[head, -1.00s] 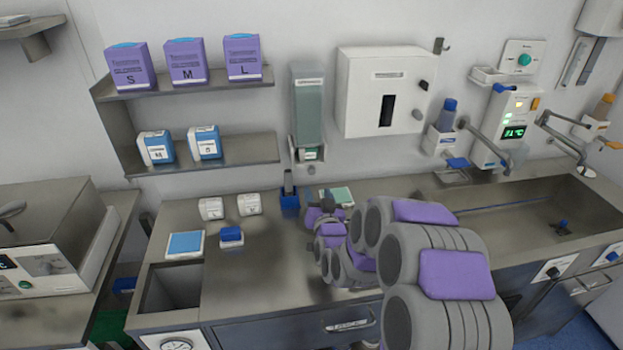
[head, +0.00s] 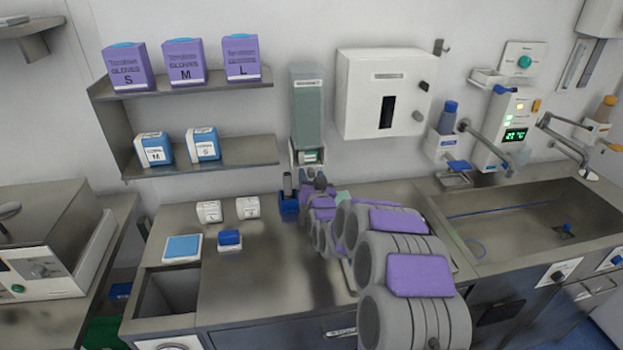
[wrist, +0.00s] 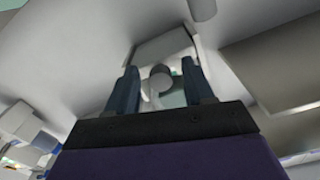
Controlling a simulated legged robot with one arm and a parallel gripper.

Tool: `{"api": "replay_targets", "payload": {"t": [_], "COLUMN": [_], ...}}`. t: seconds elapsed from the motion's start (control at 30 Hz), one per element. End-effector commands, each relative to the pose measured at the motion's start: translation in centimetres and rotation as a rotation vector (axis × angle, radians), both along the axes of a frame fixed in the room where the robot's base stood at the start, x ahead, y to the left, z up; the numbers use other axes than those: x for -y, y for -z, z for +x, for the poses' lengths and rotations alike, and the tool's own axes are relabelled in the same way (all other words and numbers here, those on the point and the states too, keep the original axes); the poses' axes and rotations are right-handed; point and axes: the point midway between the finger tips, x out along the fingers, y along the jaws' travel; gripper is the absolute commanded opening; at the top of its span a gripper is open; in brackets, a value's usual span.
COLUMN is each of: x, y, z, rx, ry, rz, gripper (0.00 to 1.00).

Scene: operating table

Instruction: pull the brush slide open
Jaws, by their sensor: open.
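A tall grey-green dispenser (head: 307,110) hangs on the wall; the small pale unit with a green label (head: 308,157) at its foot appears to be the brush slide. My gripper (head: 312,185) is just below it in the head view, its fingers small and partly hidden by my arm. In the wrist view my gripper (wrist: 159,66) is open, with two dark blue fingers apart. A round grey knob (wrist: 160,76) shows between them, in front of a pale housing (wrist: 165,46). I cannot tell whether either finger touches the knob.
A dark blue holder (head: 289,203) stands on the counter close left of my gripper. Two small white containers (head: 209,211) (head: 247,207), a blue pad (head: 182,247) and a blue-topped box (head: 229,239) lie further left. The sink (head: 530,225) is right. The front middle counter is clear.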

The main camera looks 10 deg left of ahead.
Motion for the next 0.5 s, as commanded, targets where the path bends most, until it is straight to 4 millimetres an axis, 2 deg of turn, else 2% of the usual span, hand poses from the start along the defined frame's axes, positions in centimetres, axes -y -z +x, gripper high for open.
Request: {"api": "replay_targets", "payload": {"t": [0.2,0.5], "x": [0.0,0.02], "y": [-0.06,-0.11], "z": [0.02,0.03], "rx": [0.001,0.002], "ry": [0.0,0.001], "rz": [0.0,0.001], "gripper": [0.52,0.24]}}
